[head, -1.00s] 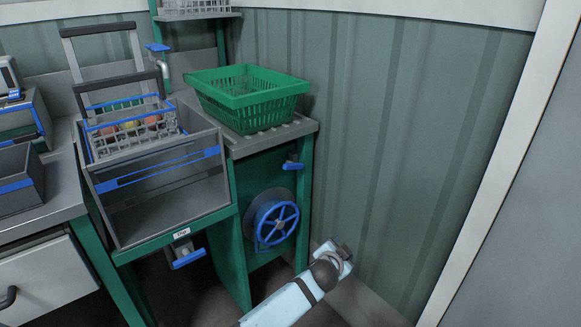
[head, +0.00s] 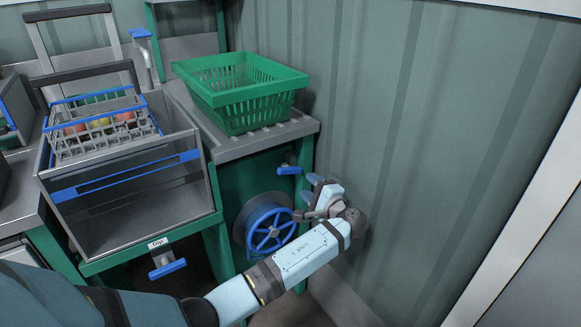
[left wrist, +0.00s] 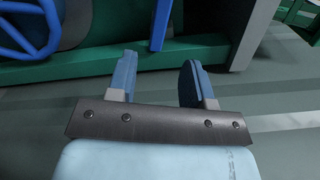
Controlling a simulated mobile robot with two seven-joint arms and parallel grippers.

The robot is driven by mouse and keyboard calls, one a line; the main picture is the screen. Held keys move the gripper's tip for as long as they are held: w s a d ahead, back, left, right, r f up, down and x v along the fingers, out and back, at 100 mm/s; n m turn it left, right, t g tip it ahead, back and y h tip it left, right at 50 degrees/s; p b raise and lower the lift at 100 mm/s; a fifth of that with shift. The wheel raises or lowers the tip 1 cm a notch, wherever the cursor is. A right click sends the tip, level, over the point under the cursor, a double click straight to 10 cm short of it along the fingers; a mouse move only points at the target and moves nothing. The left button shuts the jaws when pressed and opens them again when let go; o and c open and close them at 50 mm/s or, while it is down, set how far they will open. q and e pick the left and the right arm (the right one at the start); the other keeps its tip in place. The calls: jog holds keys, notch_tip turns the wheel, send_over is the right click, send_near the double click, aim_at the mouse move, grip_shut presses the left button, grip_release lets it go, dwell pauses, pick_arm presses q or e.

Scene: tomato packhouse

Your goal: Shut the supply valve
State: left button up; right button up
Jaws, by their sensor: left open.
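A valve with a blue lever (head: 289,170) sits on the green cabinet panel, above and to the right of a blue-wheeled reel (head: 270,228); no label on it is readable, so I cannot confirm it is the supply valve. My left gripper (head: 308,197) is open and empty, just below and right of this lever, apart from it in the head view. In the left wrist view, the open fingers (left wrist: 158,78) point towards a blue upright bar (left wrist: 159,24), probably the lever, beyond the fingertips. The reel's blue rim (left wrist: 30,28) is at upper left there. My right gripper is not in view.
A second blue-handled valve (head: 168,268) is under the grey tank (head: 130,215) labelled "Dip". A green basket (head: 238,118) stands on the slatted top above the reel. The corrugated wall (head: 400,160) is close on the right of my left arm.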

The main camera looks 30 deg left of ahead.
aim_at(293, 172)
pick_arm(q)
jog(key=b+x, duration=0.2)
jog(key=x, duration=0.8)
jog(key=shift+f+b, duration=0.1)
jog(key=shift+b, duration=0.3)
jog(key=shift+x, duration=0.8)
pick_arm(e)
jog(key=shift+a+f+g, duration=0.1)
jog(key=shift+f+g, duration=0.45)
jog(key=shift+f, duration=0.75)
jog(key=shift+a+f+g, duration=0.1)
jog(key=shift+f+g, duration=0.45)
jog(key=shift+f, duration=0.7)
pick_arm(q)
jog(key=shift+c, duration=0.5)
grip_shut()
jog(key=shift+d+n, duration=0.1)
jog(key=shift+n, duration=0.8)
jog(key=shift+n+b, duration=0.3)
jog(key=shift+n, duration=0.6)
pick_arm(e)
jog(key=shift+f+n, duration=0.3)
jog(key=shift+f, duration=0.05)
pick_arm(q)
jog(key=shift+o, duration=0.5)
grip_release()
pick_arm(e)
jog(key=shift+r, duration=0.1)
